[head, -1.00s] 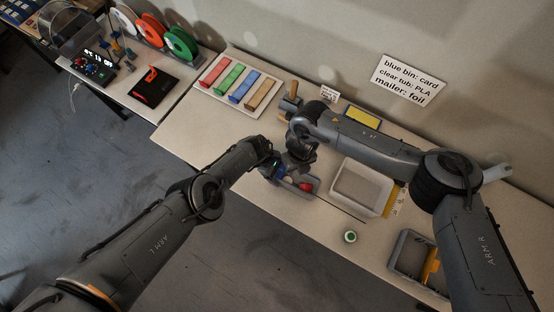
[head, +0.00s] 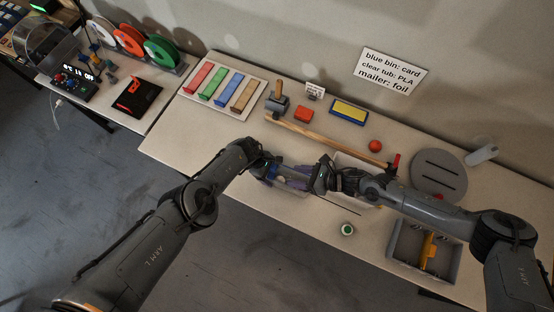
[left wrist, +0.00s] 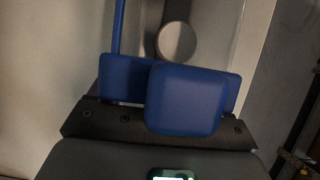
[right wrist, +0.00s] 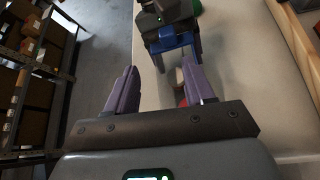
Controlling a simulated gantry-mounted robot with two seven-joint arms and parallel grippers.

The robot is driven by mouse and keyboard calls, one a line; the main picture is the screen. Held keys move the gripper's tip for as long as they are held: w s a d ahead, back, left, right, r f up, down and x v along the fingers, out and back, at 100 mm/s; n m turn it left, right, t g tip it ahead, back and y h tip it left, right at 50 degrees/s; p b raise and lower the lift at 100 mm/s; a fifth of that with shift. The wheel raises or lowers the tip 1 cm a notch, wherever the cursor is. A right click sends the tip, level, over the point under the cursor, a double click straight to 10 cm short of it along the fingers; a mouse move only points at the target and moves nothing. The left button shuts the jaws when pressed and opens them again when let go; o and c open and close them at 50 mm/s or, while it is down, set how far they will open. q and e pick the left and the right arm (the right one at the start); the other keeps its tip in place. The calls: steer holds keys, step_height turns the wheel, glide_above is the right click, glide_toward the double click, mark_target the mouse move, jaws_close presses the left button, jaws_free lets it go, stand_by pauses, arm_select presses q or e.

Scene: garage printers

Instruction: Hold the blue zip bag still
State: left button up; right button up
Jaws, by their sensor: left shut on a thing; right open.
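My left gripper (head: 262,163) is over the front of the table, near its middle. In the left wrist view a rounded blue piece (left wrist: 186,98) sits at its blue fingers, in front of them. I take it to be the blue zip bag, but blue fingers and bag are hard to tell apart. The left gripper is shut on it. My right gripper (right wrist: 160,92) is open, with purple fingers spread and empty. In the head view it is just right of the left gripper, pointing at it. Most of the bag is hidden in the head view.
A red thing (right wrist: 183,96) lies beyond my right fingers. A wooden rod (head: 325,138) lies behind my right arm, near a red ball (head: 375,146). A grey tray (head: 397,250) stands at the front right, and a green-topped round item (head: 347,229) in front. The front centre is mostly clear.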

mark_target(276, 168)
steer(key=shift+n+t+y, duration=0.6)
steer(key=shift+n, duration=0.1)
steer(key=x, duration=0.6)
steer(key=w+x, duration=0.1)
steer(key=x, duration=0.2)
steer(key=shift+d+r, duration=0.1)
steer(key=shift+d, duration=0.1)
jaws_close()
